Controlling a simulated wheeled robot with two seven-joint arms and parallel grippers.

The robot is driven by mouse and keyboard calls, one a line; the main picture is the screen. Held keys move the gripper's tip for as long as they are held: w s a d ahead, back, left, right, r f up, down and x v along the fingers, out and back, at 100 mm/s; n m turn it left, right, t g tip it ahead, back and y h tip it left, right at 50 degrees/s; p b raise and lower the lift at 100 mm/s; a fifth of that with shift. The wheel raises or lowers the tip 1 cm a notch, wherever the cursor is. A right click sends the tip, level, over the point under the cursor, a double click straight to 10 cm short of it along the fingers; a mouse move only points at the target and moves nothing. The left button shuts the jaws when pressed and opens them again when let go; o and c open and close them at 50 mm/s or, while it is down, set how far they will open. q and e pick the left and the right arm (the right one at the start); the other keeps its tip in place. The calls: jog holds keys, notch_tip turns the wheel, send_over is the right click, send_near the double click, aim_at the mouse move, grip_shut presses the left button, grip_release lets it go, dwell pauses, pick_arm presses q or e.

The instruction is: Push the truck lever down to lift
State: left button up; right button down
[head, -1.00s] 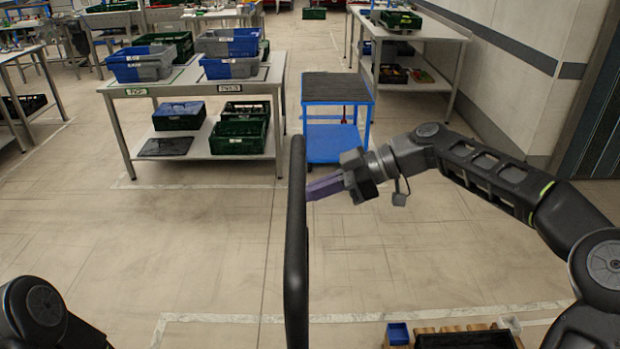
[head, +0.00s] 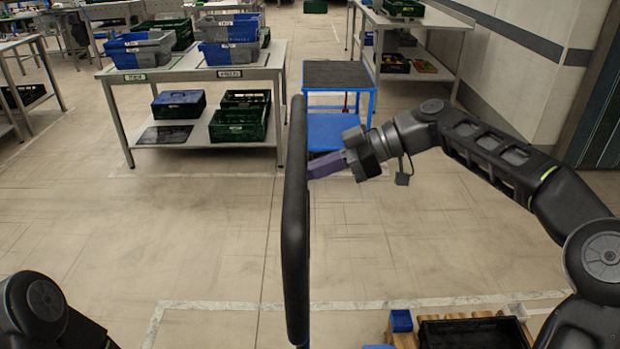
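A tall black bar (head: 295,225), which looks like the truck's handle, stands upright in the middle of the head view. My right gripper (head: 312,169) has purple fingers and reaches in from the right at the bar's upper part. Its fingertips meet or pass behind the bar's edge, so I cannot tell whether they touch it or how far apart they are. No separate lever can be made out; it may be hidden behind the bar. My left arm shows only at the bottom left corner, and its gripper is out of view.
A table (head: 190,75) with blue and grey crates stands ahead left, with green crates (head: 238,124) on its lower shelf. A blue cart (head: 338,75) stands behind the bar. A black tray (head: 472,333) and a small blue bin (head: 401,320) are at the bottom right. Open floor lies between.

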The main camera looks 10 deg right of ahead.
dwell(0.4)
jog(key=shift+r+p, duration=0.35)
jog(key=shift+r, duration=0.4)
jog(key=v, duration=0.7)
jog(key=shift+d+r, duration=0.2)
jog(key=shift+d, duration=0.2)
